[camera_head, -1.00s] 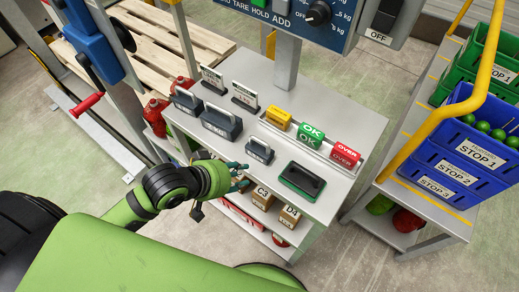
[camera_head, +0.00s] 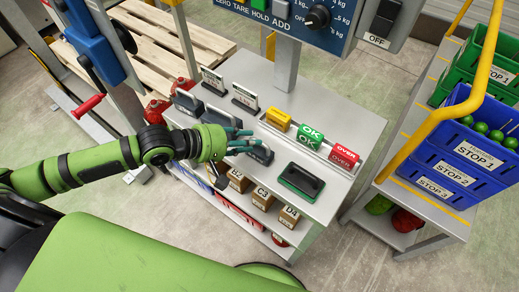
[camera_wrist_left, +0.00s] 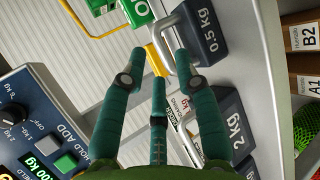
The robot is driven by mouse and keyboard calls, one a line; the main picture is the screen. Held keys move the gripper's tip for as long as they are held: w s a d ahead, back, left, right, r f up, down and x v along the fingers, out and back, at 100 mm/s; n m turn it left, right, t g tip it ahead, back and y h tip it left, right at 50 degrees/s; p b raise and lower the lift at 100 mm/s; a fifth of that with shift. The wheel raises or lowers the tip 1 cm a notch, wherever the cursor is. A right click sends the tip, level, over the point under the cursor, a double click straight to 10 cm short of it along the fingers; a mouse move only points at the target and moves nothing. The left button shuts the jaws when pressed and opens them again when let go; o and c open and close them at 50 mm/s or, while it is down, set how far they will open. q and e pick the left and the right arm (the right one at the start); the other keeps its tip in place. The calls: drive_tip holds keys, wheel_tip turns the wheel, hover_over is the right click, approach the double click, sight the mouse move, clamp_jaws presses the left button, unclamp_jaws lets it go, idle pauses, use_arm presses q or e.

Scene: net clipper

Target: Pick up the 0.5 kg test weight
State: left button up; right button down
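The 0.5 kg test weight (camera_head: 263,156) is a small dark block with a metal handle, standing on the grey table's front part. My left gripper (camera_head: 246,141) is over its left side and hides part of it. In the left wrist view, the weight (camera_wrist_left: 207,32) lies at upper right with its label readable. There, my left gripper (camera_wrist_left: 160,62) has its teal fingers apart, with nothing between them. The right-hand fingertip overlaps the weight's handle in the picture; I cannot tell whether they touch. My right gripper is not in view.
The larger 2 kg weight (camera_wrist_left: 237,125) is close beside the fingers. Another dark weight (camera_head: 187,102) stands further left. A yellow block (camera_head: 278,118), green OK block (camera_head: 311,136) and red OVER block (camera_head: 344,157) stand behind. A black-topped green pad (camera_head: 301,181) is at right.

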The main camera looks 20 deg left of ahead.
sight(257, 150)
use_arm(q)
drive_tip(key=shift+x, duration=1.55)
clamp_jaws()
drive_tip(key=shift+r, duration=0.1)
